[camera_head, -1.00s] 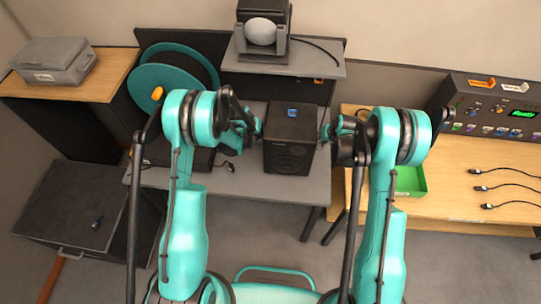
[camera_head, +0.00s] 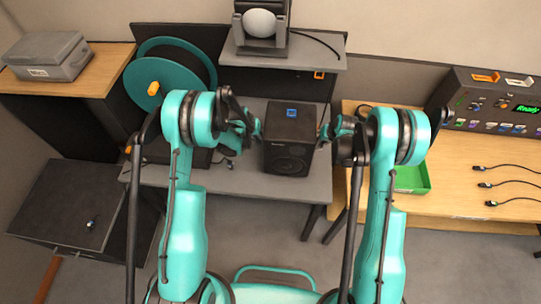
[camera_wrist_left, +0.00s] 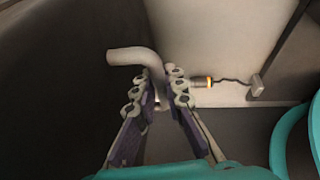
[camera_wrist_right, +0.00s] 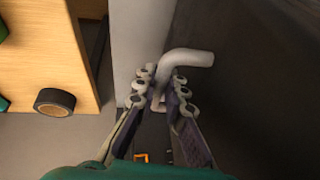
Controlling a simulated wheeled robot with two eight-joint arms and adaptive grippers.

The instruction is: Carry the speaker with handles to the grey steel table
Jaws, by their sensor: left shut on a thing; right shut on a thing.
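The speaker (camera_head: 289,150) is a black box with a blue mark on top, in the middle of the head view. It is upright between my two grippers. My left gripper (camera_head: 258,134) is shut on its left handle, a pale bent bar in the left wrist view (camera_wrist_left: 133,57). My right gripper (camera_head: 323,134) is shut on its right handle, which shows in the right wrist view (camera_wrist_right: 187,61). The grey table (camera_head: 245,184) lies below and around the speaker in the head view. I cannot tell whether the speaker's underside touches it.
A raised grey shelf (camera_head: 325,62) with a dark device is behind the speaker. A teal reel (camera_head: 150,85) stands at the left. At the right, a wooden table (camera_head: 455,195) holds a green tray (camera_head: 412,180), cables and a control panel (camera_head: 490,120). A dark cabinet (camera_head: 65,205) is at lower left.

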